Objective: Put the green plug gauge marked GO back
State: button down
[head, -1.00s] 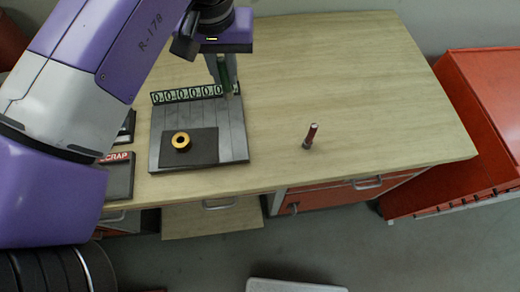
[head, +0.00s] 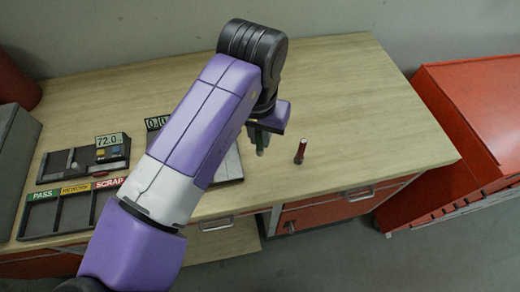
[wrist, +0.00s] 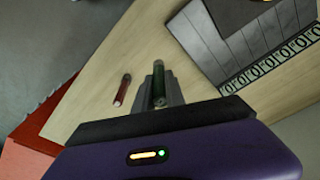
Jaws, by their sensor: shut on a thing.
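My gripper (head: 261,140) is shut on the green plug gauge (head: 261,150), which hangs below the jaws, partly covered by them. In the wrist view the green gauge (wrist: 158,82) sits between the two grey fingers (wrist: 159,92), its end pointing away from the wrist. A red plug gauge (head: 300,151) stands upright on the wooden bench to the right of my gripper, apart from it. The red gauge also shows in the wrist view (wrist: 122,90), left of the fingers. I cannot read any GO marking on the green one.
The grey plate with number wheels (wrist: 265,45) lies on the bench (head: 350,100), mostly behind my arm in the head view. A sorting tray (head: 72,210) and a device reading 72.0 (head: 108,145) are at left. A red cabinet (head: 440,130) stands right. Bench behind the red gauge is clear.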

aim_at(258, 139)
jog(key=shift+f+p, duration=0.3)
jog(key=shift+f, duration=3.25)
jog(key=shift+f, duration=0.15)
jog(key=c, duration=1.4)
grip_release()
jog(key=r, duration=0.4)
jog(key=s+r+b, duration=0.1)
jog(key=r, duration=0.7)
jog(key=shift+s+a+r+b, duration=0.15)
jog(key=shift+s+b, duration=0.05)
jog(key=shift+b, duration=0.1)
jog(key=shift+a, duration=0.1)
